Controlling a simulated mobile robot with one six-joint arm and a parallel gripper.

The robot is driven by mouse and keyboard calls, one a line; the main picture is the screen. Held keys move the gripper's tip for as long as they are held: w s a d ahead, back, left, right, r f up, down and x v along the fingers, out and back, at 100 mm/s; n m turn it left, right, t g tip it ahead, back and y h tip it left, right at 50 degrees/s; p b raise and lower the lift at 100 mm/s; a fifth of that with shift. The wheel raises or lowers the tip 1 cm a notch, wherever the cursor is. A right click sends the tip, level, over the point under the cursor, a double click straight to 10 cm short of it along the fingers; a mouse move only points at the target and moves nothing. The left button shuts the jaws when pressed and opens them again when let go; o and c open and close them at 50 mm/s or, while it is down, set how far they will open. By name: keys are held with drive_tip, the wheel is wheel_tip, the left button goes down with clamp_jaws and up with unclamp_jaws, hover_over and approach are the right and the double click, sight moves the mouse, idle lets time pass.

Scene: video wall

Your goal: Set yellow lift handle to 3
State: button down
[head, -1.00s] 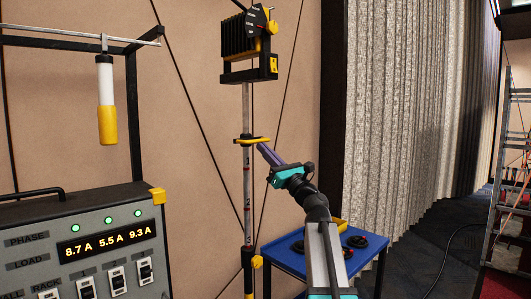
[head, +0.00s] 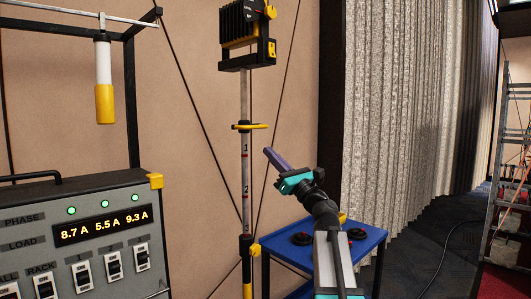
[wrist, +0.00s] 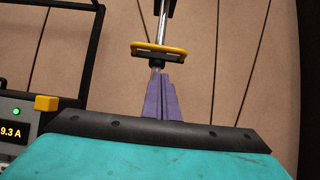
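The yellow lift handle (head: 250,126) is a flat yellow loop on a dark collar around an upright metal pole (head: 246,172). It sits just above the mark 1; mark 2 is lower, and I cannot clearly read a 3. My gripper (head: 268,151) is to the right of the pole and below the handle, apart from it. Its purple fingers point up and left, close together with nothing between them. In the wrist view the handle (wrist: 160,49) shows beyond and above the fingertips (wrist: 160,84), which overlap the pole in the picture.
A black lamp (head: 246,38) tops the pole; a yellow-and-black clamp (head: 248,245) is low on it. A blue table (head: 368,236) with dark round items stands beneath my arm. A grey control panel (head: 80,255) and hanging yellow-white cylinder (head: 104,80) are at left.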

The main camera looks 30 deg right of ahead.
drive_tip(key=b+v, duration=0.1)
drive_tip(key=v, duration=0.5)
drive_tip(key=shift+s+f, duration=0.2)
idle(0.4)
